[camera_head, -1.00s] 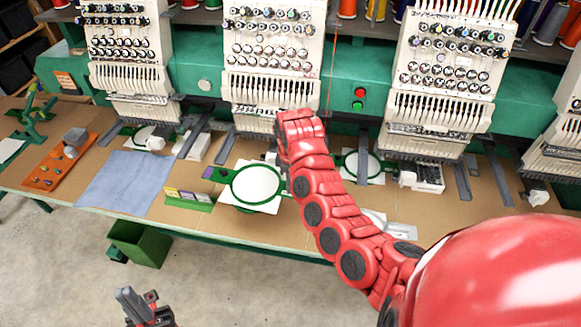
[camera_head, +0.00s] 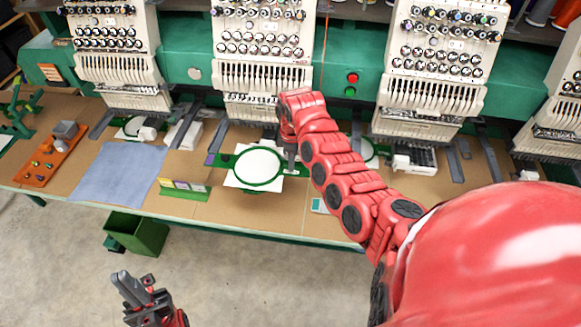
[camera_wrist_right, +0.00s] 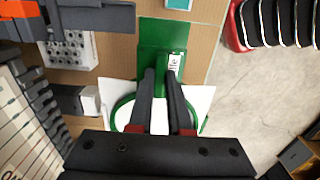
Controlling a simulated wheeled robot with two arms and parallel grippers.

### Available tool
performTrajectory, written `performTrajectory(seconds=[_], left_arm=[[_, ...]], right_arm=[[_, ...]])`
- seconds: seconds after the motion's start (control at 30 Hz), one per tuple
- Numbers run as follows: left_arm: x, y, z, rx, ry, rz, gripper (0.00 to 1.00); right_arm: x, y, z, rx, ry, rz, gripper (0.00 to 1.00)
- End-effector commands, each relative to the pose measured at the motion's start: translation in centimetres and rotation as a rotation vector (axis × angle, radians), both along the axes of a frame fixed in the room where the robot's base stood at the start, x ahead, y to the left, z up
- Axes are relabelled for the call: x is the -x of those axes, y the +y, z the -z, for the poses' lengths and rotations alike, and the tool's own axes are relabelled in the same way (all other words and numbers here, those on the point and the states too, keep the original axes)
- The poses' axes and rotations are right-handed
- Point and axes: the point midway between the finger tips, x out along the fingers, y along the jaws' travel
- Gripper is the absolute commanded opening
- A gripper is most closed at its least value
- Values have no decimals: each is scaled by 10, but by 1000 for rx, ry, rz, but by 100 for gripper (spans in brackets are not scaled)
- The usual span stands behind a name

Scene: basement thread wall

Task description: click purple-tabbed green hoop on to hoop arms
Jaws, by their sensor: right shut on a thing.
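The green hoop (camera_head: 240,178) with white fabric in its ring is in front of the second machine head from the left. Its purple tab (camera_head: 211,159) shows at its left end. My right gripper (camera_head: 291,163) is shut on the green bracket at the hoop's right side. In the right wrist view the fingers (camera_wrist_right: 160,75) lie over the green bracket (camera_wrist_right: 165,38), and the ring is partly hidden behind the gripper. A grey hoop arm (camera_head: 219,142) reaches forward left of the hoop. The other arm is mostly hidden by my right arm. My left gripper (camera_head: 137,292) is low, over the floor, empty.
A blue cloth (camera_head: 120,175), a small green card holder (camera_head: 182,190) and an orange tray (camera_head: 50,155) lie to the left. Another green hoop (camera_head: 370,152) is partly hidden behind my right arm. A green bin (camera_head: 137,234) stands below the table edge.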

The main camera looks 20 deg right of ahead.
Motion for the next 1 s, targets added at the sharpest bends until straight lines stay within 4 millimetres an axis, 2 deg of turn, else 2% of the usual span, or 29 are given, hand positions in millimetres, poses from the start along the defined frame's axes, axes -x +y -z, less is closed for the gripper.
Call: performTrajectory(seconds=[0.07,0.13,0.4,1.0], left_arm=[[0,0,4,0,0,0,0],[0,0,17,0,0,0,0],[0,0,47,0,0,0,0],[0,0,108,0,0,0,0]], right_arm=[[-8,-7,1,2,-1,7,0],[-11,-9,8,3,-1,4,0],[-27,-18,9,1,-5,5,0],[-44,-30,12,1,1,4,0]])
